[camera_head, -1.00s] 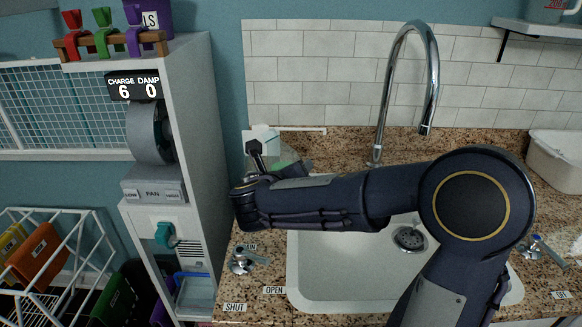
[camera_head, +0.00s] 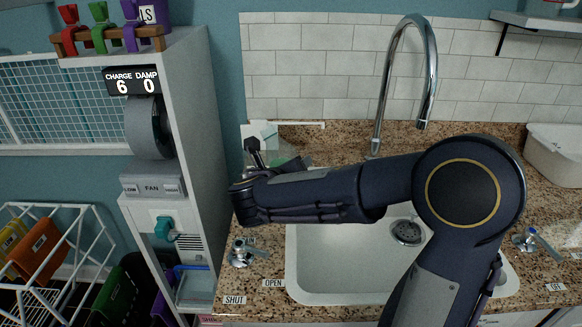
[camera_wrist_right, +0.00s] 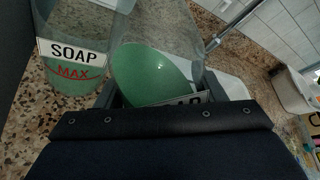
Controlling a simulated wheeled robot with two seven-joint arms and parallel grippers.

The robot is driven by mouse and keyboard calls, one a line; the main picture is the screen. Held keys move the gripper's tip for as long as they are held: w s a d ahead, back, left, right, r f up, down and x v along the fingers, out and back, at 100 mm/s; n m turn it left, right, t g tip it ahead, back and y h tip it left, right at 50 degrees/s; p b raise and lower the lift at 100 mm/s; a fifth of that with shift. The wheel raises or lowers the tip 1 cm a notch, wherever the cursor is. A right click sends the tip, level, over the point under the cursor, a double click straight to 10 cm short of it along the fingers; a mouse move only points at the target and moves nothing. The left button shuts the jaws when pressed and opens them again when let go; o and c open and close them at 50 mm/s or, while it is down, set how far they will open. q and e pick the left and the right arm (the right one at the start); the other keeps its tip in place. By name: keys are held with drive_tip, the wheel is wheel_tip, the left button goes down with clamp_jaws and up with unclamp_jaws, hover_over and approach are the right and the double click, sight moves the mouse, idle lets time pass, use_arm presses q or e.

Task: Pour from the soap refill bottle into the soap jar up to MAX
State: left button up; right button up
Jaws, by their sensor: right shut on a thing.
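The soap jar (camera_wrist_right: 72,50) is clear, with a SOAP label and a red MAX mark. It stands on the granite counter at the left of the right wrist view. Green soap (camera_wrist_right: 75,90) shows in its lower part, near and below the red mark. The clear soap refill bottle (camera_wrist_right: 172,35) holds green liquid with a slanted surface, so it looks tilted. My right gripper (camera_wrist_right: 160,95) is shut on it, beside the jar. In the head view my right arm and gripper hide most of both vessels. The bottle's mouth is out of view. My left gripper is not in view.
My right arm reaches across the white sink (camera_head: 330,270), below the tall chrome faucet (camera_head: 428,75). A tap handle (camera_head: 243,254) stands at the counter's front left. A grey cabinet (camera_head: 190,130) rises to the left. A white bin (camera_head: 555,155) stands at the right.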

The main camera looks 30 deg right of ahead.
drive_tip(key=shift+s+d+p, duration=0.1)
drive_tip(key=shift+s+p, duration=0.15)
drive_tip(key=shift+p, duration=0.5)
drive_tip(key=shift+f+n+g, duration=0.1)
drive_tip(key=shift+n+g, duration=0.2)
drive_tip(key=shift+p, duration=0.35)
drive_tip(key=shift+s+r+p, duration=0.2)
drive_tip(key=shift+r+p, duration=0.1)
drive_tip(key=shift+p, duration=0.45)
drive_tip(key=shift+s+d+r+n+g+p, duration=0.15)
drive_tip(key=shift+n+g+p, duration=0.15)
drive_tip(key=shift+p, duration=0.45)
drive_tip(key=shift+s+r+p, duration=0.15)
drive_tip(key=shift+r+p, duration=0.05)
drive_tip(key=shift+p, duration=0.85)
drive_tip(key=shift+n, duration=0.3)
